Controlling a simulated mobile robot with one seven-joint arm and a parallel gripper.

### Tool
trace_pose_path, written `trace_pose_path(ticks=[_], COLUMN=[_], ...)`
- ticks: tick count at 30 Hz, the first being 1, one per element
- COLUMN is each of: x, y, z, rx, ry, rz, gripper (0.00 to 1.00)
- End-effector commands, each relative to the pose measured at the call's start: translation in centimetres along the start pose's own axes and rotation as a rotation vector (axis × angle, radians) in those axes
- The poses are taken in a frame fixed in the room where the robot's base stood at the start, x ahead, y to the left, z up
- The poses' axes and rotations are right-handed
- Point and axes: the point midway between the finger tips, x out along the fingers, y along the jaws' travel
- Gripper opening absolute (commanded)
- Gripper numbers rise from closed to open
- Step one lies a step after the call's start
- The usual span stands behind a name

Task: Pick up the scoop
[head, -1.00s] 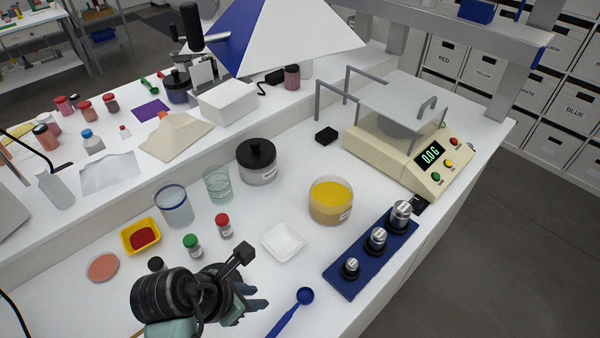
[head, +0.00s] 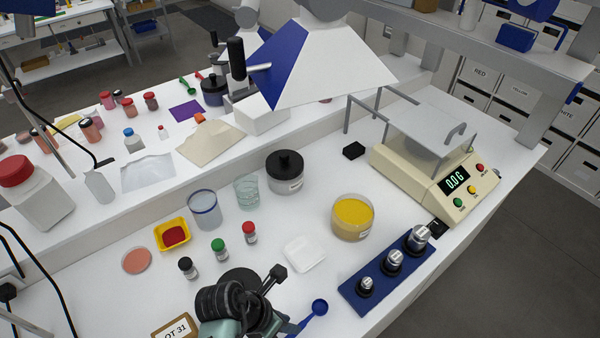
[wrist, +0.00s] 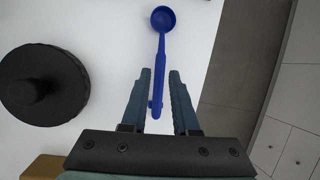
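The blue scoop (head: 314,312) lies on the white bench near its front edge, bowl pointing away from me. In the wrist view the scoop (wrist: 162,60) has its round bowl at the top and its handle running down between my fingers. My gripper (wrist: 160,85) is open, one finger on each side of the handle, with a gap visible on the right side and a narrower one on the left. In the head view my wrist hides the fingers and the handle's lower end.
A black-lidded thing (wrist: 42,85) stands left of my gripper. A white weighing dish (head: 305,253), a jar of yellow powder (head: 353,220) and a blue weight tray (head: 372,283) are beyond. The bench edge drops to the floor at right.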

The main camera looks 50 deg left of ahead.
Motion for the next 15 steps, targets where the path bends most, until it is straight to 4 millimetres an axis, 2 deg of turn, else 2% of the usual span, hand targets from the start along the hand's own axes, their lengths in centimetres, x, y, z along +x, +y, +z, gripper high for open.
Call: trace_pose_path(ticks=[9,15], x=[3.9,4.9], y=[-0.1,-0.1], z=[-0.4,-0.5], rx=[0.001,0.001], ry=[0.002,0.001], rz=[-0.002,0.0], gripper=[0.28,0.28])
